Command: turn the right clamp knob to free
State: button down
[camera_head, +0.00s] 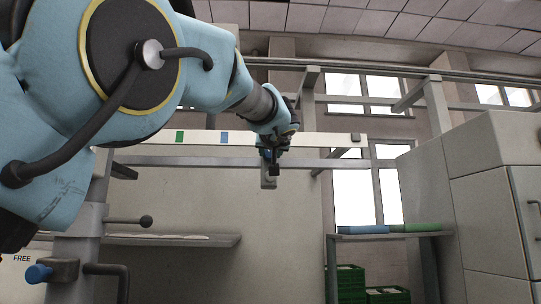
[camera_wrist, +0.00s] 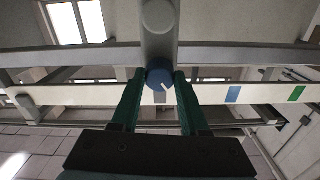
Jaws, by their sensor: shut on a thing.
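The right clamp knob (camera_wrist: 160,79) is blue with a white line on its face and shows in the wrist view, at the end of a grey clamp body (camera_wrist: 158,40). The white line slants toward the lower right. My gripper (camera_wrist: 158,74) has its two green fingers on either side of the knob, shut on it. In the head view my gripper (camera_head: 272,158) is at the white rail, in front of the grey clamp body (camera_head: 268,182); the knob is hidden there. No label beside this knob is readable.
A long white rail (camera_head: 228,138) with green and blue marks crosses behind my arm. Another blue knob (camera_head: 38,273) is at lower left, below a FREE label (camera_head: 22,259). A shelf (camera_head: 182,240), green crates (camera_head: 385,295) and a grey cabinet (camera_head: 490,215) stand around.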

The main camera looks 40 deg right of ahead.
jog(key=m+b, duration=0.1)
jog(key=m, duration=0.2)
jog(key=shift+f+b, duration=0.1)
jog(key=shift+b, duration=0.25)
jog(key=m+b, duration=0.1)
jog(key=m, duration=0.3)
jog(key=shift+w, duration=0.1)
jog(key=m, duration=0.4)
jog(key=shift+r+m, duration=0.2)
jog(key=shift+m, duration=1.7)
jog(key=shift+c, duration=2)
grip_release()
jog(key=shift+a, duration=0.1)
